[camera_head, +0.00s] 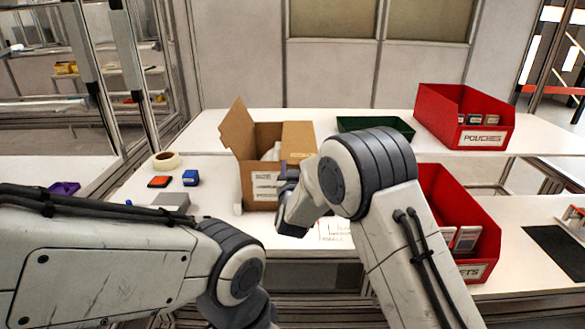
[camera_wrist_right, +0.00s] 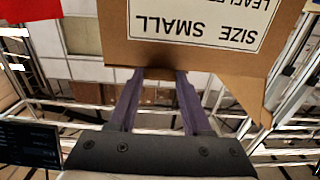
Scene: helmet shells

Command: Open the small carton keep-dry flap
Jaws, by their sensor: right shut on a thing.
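The small brown carton (camera_head: 258,165) stands on the white table, with a white label (camera_head: 265,186) on its front. One brown flap (camera_head: 237,127) stands up and leans outward at the left; another panel (camera_head: 299,139) rises at the right. Something white (camera_head: 272,152) shows inside. My right gripper (camera_head: 286,180) is at the carton's front right, partly hidden by its wrist. In the right wrist view, its fingers (camera_wrist_right: 160,76) meet the edge of the labelled cardboard (camera_wrist_right: 285,58), closed on it; the exact part between them is unclear. My left gripper is out of sight below the picture.
A red bin (camera_head: 440,120) stands at the back right, and another red bin (camera_head: 478,215) is nearer. A green tray (camera_head: 375,125) lies behind my right arm. A tape roll (camera_head: 166,160), orange item (camera_head: 160,182), blue item (camera_head: 190,178) and grey box (camera_head: 170,201) lie left of the carton.

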